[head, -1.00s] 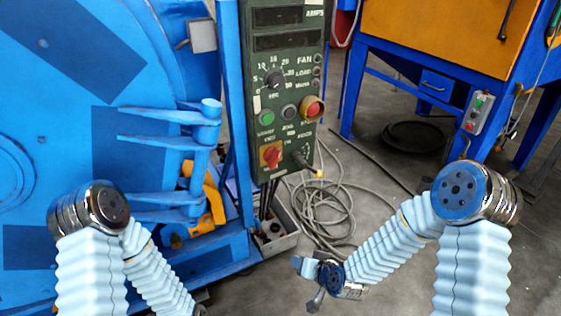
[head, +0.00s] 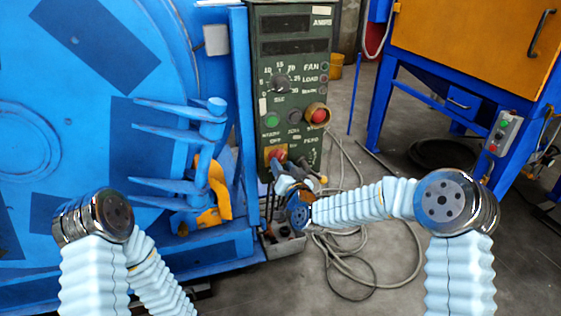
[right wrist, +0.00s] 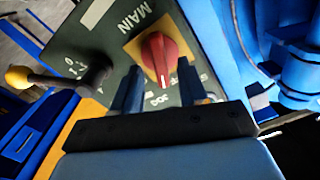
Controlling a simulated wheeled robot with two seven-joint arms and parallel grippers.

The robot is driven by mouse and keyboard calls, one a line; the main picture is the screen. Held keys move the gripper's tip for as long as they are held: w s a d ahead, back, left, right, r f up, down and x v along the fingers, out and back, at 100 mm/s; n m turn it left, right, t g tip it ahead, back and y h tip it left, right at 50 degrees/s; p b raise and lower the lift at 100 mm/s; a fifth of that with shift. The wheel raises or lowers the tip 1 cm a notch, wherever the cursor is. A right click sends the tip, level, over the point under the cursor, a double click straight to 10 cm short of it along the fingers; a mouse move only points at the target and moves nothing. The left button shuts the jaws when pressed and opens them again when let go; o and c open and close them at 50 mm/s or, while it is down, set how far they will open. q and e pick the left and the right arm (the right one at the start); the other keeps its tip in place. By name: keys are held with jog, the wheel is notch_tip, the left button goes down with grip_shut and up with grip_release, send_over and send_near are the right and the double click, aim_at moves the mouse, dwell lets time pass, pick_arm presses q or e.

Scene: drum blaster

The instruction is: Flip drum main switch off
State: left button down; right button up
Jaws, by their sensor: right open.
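The main switch is a red rotary knob on a yellow plate, low on the dark green control panel (head: 292,95). In the right wrist view the red knob (right wrist: 158,53) shows clearly below the word MAIN. In the head view the knob (head: 276,155) is just above my right gripper (head: 287,178). My right gripper also shows in the right wrist view (right wrist: 165,88); its two fingers are apart, one to each side below the knob. I cannot tell whether the fingers touch the panel. My left gripper is not in view.
A black lever with a yellow knob (right wrist: 18,77) stands out beside the switch. The blue drum machine (head: 80,120) is left of the panel. Cables (head: 370,265) lie on the floor. An orange and blue cabinet (head: 470,45) stands at the right.

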jog(key=shift+x, duration=1.3)
grip_shut()
jog(key=n+b, duration=0.5)
jog(key=shift+r+b, duration=0.1)
jog(key=shift+b, duration=0.3)
jog(key=shift+c, duration=2.3)
grip_release()
jog(key=o, duration=0.5)
jog(key=shift+c, duration=0.2)
